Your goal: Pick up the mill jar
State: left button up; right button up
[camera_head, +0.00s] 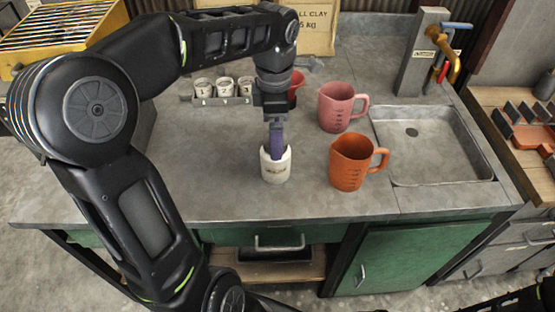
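A small white jar (275,167) with dark lettering stands upright on the grey counter, left of the orange jug; I take it for the mill jar. My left gripper (276,135) points straight down over it. A narrow purple-grey part runs from the gripper down to the jar's mouth; I cannot tell whether it is a finger or a separate thing. The finger gap is not clear from this side, and any contact with the jar is hidden. My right gripper is out of view; only a bit of dark arm shows at the lower right.
An orange jug (351,162) stands close right of the jar, with a pink jug (337,106) behind it. Several numbered white cups (225,88) sit in a rack at the back left. A sink (436,150) is at the right. The counter's front left is clear.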

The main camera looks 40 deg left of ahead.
pick_arm(q)
jog(key=shift+f, duration=1.35)
jog(key=shift+w+f+p, duration=0.1)
jog(key=shift+f+p, duration=0.6)
jog(key=shift+f, duration=1.9)
jog(key=shift+r, duration=0.1)
grip_shut()
